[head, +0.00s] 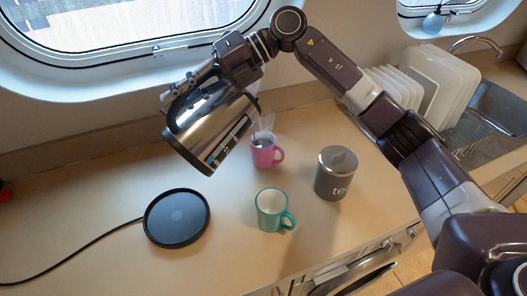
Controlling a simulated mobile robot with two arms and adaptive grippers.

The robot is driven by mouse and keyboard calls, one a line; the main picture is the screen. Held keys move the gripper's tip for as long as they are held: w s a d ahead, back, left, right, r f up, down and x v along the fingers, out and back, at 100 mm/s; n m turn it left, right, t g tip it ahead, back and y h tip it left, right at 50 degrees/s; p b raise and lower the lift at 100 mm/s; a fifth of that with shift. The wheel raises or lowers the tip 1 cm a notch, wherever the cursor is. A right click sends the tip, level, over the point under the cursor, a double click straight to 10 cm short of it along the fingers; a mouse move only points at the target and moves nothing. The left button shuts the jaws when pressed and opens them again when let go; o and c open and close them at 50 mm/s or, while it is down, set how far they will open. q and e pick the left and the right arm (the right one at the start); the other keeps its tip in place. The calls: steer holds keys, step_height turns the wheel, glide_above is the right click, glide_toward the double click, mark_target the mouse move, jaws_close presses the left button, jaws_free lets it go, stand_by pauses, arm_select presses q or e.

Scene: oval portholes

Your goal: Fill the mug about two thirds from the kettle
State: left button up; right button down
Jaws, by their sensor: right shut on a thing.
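The shiny steel kettle (208,128) is held up in the air, clearly tilted, at the back middle of the counter. My right gripper (190,88) is shut on it, on its upper left side. A pink mug (264,153) stands upright just right of the kettle; something dark shows inside it, and a pale wisp rises at its rim. I cannot tell its level or whether liquid is flowing. A teal mug (270,211) with a white inside stands upright nearer the front and looks empty. My left gripper is out of view.
The round black kettle base (177,217) with its cable lies at left. A grey tea canister (334,175) stands right of the mugs. A rack of white plates (425,85) and a sink (497,108) are at right. The front left counter is clear.

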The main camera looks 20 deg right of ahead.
mark_target(171, 134)
steer(key=shift+r, duration=0.3)
steer(key=shift+s+a+f+n+t+h, duration=0.2)
steer(key=shift+a+f+h, duration=0.35)
steer(key=shift+f, duration=0.5)
steer(key=shift+s+a+f+n+t+h, duration=0.2)
steer(key=shift+a+f+h, duration=0.35)
steer(key=shift+f, duration=0.5)
steer(key=shift+s+a+f+t+h, duration=0.1)
steer(key=shift+s+a+f+h, duration=0.25)
steer(key=shift+a+f, duration=0.5)
steer(key=shift+w+d+f, duration=0.1)
steer(key=shift+d+f, duration=0.1)
steer(key=shift+a+f+n+t+h+b, duration=0.15)
steer(key=shift+f+h+b, duration=0.45)
steer(key=shift+f, duration=0.8)
steer(key=shift+a+f+n+t+h+b, duration=0.2)
steer(key=shift+f+h+b, duration=0.35)
steer(key=shift+f, duration=0.8)
step_height(171, 134, down, 8)
steer(key=t+h+b, duration=0.1)
steer(key=h+b, duration=0.2)
steer(key=b, duration=0.1)
steer(key=shift+s+a+n+h+b, duration=0.15)
steer(key=shift+s+n+h+b, duration=0.05)
steer(key=shift+n+h+b, duration=0.15)
steer(key=shift+r, duration=0.1)
